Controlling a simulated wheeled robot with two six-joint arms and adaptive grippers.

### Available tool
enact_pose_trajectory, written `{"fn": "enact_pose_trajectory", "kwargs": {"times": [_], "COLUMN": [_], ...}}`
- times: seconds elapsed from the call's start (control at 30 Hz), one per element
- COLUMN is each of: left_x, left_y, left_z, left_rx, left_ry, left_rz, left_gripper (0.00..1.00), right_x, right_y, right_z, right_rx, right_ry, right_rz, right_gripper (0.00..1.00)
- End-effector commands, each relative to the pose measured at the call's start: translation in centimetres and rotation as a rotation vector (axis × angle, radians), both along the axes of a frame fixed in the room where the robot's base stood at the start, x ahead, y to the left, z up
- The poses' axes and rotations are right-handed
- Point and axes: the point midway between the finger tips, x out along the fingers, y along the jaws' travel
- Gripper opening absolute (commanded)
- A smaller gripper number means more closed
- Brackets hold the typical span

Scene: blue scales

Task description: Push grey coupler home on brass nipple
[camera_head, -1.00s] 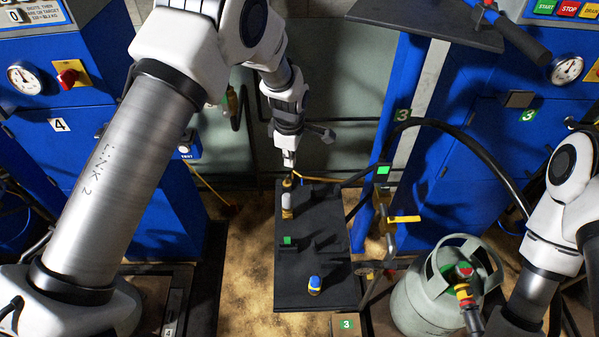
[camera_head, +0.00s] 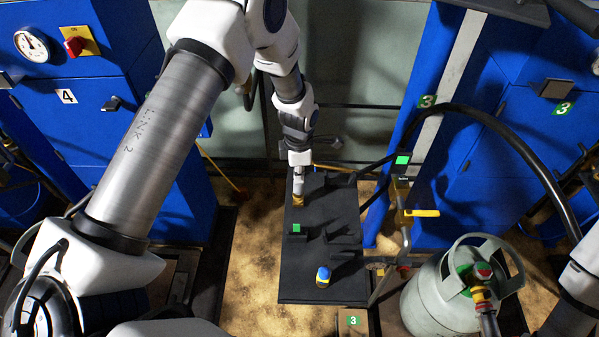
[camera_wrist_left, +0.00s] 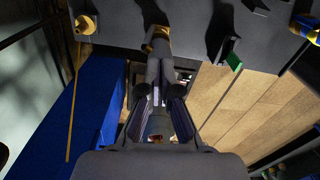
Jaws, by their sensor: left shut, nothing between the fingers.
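My left gripper (camera_head: 299,172) comes down over the far left part of the dark board (camera_head: 291,276). Its fingers are shut with nothing between them. Directly below is a small upright stack, with a pale grey part taken as the coupler (camera_head: 298,186) and a brass part (camera_head: 297,200) at its near end. I cannot tell whether the fingertips touch it, or how far the coupler sits on the nipple. In the left wrist view the dark shut fingers (camera_wrist_left: 160,72) point at a brass piece (camera_wrist_left: 157,33); the grey coupler is not clear there. My right gripper is out of view.
A blue and yellow fitting (camera_head: 323,276) and a green-marked block (camera_head: 297,230) stand on the board. A yellow-handled valve (camera_head: 421,213), a black hose (camera_head: 500,133) and a grey gas bottle (camera_head: 434,298) lie to the right. Blue cabinets flank both sides.

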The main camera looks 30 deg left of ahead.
Motion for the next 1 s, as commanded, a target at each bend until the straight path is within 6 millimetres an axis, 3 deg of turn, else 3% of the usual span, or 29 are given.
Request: {"fn": "enact_pose_trajectory", "kwargs": {"times": [0.87, 1.0], "left_x": [0.0, 0.0], "left_y": [0.0, 0.0], "left_z": [-1.1, -0.6], "left_rx": [0.0, 0.0], "left_ry": [0.0, 0.0], "left_rz": [-0.001, -0.001], "left_gripper": [0.0, 0.0], "right_x": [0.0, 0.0], "right_y": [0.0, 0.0], "right_z": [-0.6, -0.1], "right_rx": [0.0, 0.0], "right_ry": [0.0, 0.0], "right_rz": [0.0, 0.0], "right_gripper": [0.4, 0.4]}}
